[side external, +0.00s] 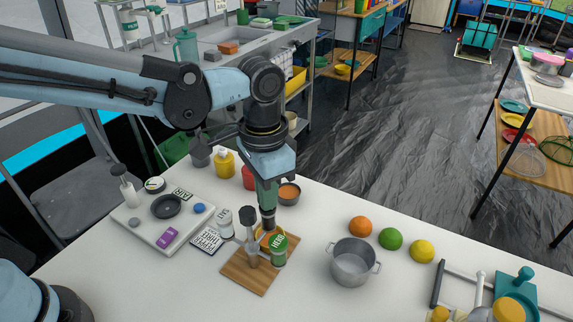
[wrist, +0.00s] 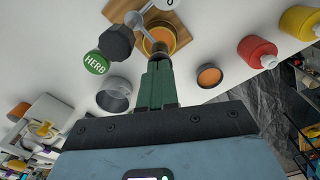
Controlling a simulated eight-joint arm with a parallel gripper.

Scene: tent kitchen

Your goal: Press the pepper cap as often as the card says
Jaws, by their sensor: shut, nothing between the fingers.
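The rack stands on a wooden board (side external: 243,276). A printed card (side external: 207,240) lies left of the board; its text is too small to read.
A grey pot (side external: 353,263) stands right of the board, with several fruits beyond it. An orange-filled bowl (side external: 289,193), a red bottle (side external: 249,177) and a yellow bottle (side external: 224,163) stand behind. A white tray (side external: 150,232) with small items is at left.

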